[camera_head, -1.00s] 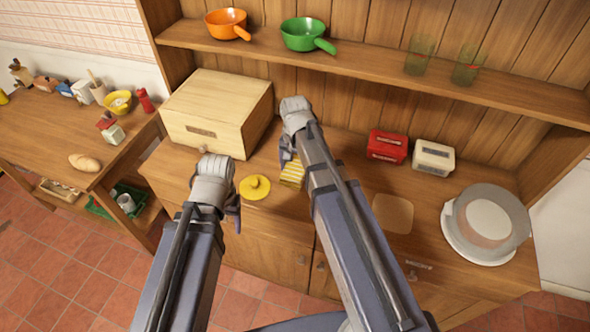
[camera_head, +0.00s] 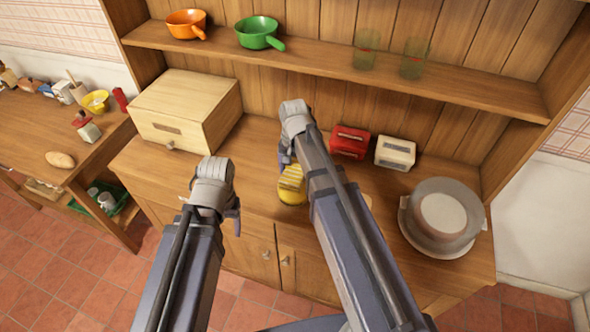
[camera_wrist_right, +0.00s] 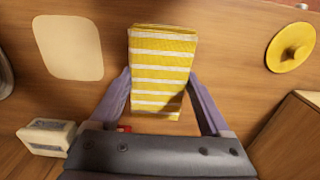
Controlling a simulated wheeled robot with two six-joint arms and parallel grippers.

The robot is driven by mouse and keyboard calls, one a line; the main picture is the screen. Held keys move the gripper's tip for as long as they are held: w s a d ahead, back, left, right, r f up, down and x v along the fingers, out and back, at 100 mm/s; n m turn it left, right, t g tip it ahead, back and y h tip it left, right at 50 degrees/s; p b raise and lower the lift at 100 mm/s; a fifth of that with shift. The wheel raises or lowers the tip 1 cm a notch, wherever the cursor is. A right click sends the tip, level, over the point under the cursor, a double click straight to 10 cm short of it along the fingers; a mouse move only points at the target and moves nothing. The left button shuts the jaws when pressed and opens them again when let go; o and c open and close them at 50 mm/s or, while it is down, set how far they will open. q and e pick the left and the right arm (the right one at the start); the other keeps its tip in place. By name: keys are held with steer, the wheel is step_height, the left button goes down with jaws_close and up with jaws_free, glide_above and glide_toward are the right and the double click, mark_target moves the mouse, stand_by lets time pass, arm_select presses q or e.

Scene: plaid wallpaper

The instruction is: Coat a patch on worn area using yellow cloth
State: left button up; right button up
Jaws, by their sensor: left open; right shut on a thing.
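The yellow cloth (camera_head: 291,187) is a folded cloth with white stripes, also seen in the right wrist view (camera_wrist_right: 160,62). My right gripper (camera_wrist_right: 160,88) is shut on it over the wooden counter; I cannot tell whether the cloth touches the wood. The worn area (camera_wrist_right: 68,47) is a pale rounded square on the counter, left of the cloth in the wrist view. In the head view my right arm covers nearly all of it. My left gripper (camera_head: 237,214) is open and empty above the counter's front, its fingers partly hidden.
A yellow lid (camera_wrist_right: 291,45) lies right of the cloth in the wrist view. A red toaster-like box (camera_head: 349,142), a white one (camera_head: 395,152) and a grey-white round dish (camera_head: 442,217) stand on the counter. A wooden box (camera_head: 185,108) is at left.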

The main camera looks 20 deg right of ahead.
steer(key=shift+w+a+f, duration=0.1)
steer(key=shift+a+f, duration=0.05)
steer(key=shift+f, duration=0.05)
steer(key=shift+f+b, duration=0.85)
steer(key=shift+b, duration=0.2)
step_height(320, 180, down, 4)
steer(key=b, duration=0.4)
steer(key=shift+f+b, duration=0.5)
steer(key=shift+b, duration=0.05)
stand_by(1.2)
step_height(320, 180, up, 7)
steer(key=p, duration=0.7)
stand_by(0.7)
